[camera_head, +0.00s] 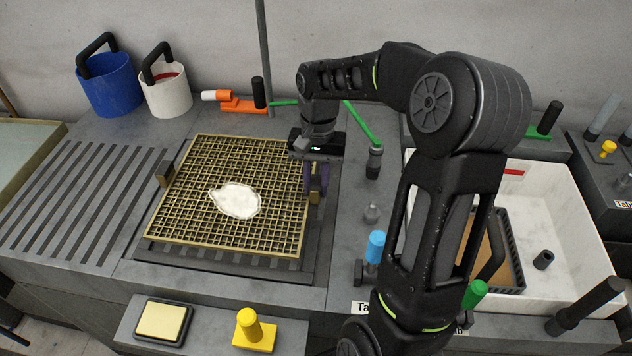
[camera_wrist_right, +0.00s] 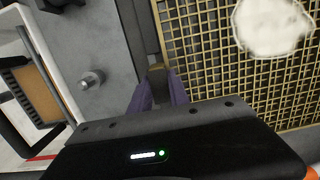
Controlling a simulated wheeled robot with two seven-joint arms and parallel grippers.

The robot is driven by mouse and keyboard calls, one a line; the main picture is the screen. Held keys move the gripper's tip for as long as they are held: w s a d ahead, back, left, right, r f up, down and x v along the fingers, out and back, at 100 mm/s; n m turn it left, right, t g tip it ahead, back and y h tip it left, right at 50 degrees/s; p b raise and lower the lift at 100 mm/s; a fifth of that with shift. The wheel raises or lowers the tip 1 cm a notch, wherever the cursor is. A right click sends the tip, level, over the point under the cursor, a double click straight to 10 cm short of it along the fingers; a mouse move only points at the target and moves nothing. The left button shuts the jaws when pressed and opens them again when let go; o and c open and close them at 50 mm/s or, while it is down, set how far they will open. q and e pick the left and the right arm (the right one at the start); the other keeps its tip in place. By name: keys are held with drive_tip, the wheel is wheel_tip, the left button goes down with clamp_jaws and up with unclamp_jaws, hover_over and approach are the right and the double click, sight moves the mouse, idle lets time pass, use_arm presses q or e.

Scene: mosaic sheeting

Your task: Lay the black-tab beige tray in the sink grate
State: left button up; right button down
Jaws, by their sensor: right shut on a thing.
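A beige lattice tray (camera_head: 190,222) with dark brownish side tabs is over the dark ribbed bed at middle left. A white patch (camera_head: 236,200) is on it. Whether the tray touches the bed cannot be told. A black-rimmed grate (camera_head: 508,250) with a tan middle lies in the white sink (camera_head: 565,215) at right, partly hidden by my right arm. My left gripper is not in view.
A blue bucket (camera_head: 110,92) and a white bucket (camera_head: 166,92) stand at the back left. A green-topped tool (camera_head: 374,160) and a blue-capped piece (camera_head: 375,247) stand between bed and sink. A yellow stamp (camera_head: 252,335) is in front.

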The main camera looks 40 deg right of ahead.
sight(316, 209)
drive_tip(key=shift+f, duration=0.1)
drive_tip(key=shift+f+b, duration=0.7)
drive_tip(key=shift+f, duration=0.2)
drive_tip(key=shift+f+b, duration=1.3)
drive_tip(key=shift+f, duration=0.45)
idle(0.3)
drive_tip(key=c, duration=1.2)
unclamp_jaws()
drive_tip(key=shift+o, duration=0.2)
drive_tip(key=shift+r, duration=0.1)
drive_tip(key=r+p, duration=0.2)
drive_tip(key=r, duration=0.1)
drive_tip(key=r+p, duration=0.6)
drive_tip(key=shift+w+d+r, duration=0.15)
drive_tip(key=shift+d, duration=0.1)
drive_tip(key=shift+w+d+r+p, duration=0.15)
drive_tip(key=shift+r+p, duration=0.2)
drive_tip(key=shift+r, duration=0.2)
